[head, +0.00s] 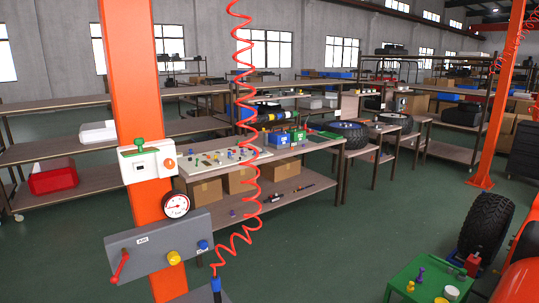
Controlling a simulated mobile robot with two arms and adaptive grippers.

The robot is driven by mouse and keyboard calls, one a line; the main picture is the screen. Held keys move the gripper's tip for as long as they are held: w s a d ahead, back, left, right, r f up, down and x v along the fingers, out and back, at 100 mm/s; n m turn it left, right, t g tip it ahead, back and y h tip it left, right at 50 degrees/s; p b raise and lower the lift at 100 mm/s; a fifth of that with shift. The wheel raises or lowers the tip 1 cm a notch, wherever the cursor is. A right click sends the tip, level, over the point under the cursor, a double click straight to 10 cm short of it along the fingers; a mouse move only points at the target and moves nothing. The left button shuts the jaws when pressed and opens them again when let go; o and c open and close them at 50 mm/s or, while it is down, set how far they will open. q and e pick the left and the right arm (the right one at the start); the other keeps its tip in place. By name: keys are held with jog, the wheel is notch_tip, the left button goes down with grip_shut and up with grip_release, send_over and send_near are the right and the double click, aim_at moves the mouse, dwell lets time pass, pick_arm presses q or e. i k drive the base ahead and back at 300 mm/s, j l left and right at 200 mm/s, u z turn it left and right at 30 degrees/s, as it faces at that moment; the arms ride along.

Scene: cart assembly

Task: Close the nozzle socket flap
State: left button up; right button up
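A grey air panel (160,247) is mounted on the orange post at the left. It carries a red lever (120,266), a yellow knob (174,257) and a blue fitting (203,245). A pressure gauge (176,205) sits above it. Higher on the post is a white box (150,165) with a green part (139,146) on top. I cannot tell which part is the nozzle socket flap or whether it is open. A red coiled hose (254,130) runs down to a blue-collared dark end piece (216,287), cut off by the bottom edge. Neither of my grippers is in view.
A workbench (310,145) with small parts and green and blue boxes stands behind the post. A green table (428,280) with small items and a black wheel (485,225) are at lower right. The green floor between is clear.

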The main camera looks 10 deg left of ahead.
aim_at(139, 143)
jog(key=i+j+u, duration=0.2)
jog(key=j, duration=0.2)
jog(key=j+u, duration=0.2)
jog(key=j, duration=0.25)
jog(key=i+j+u, duration=0.1)
jog(key=j+u, duration=0.15)
jog(key=j, duration=0.15)
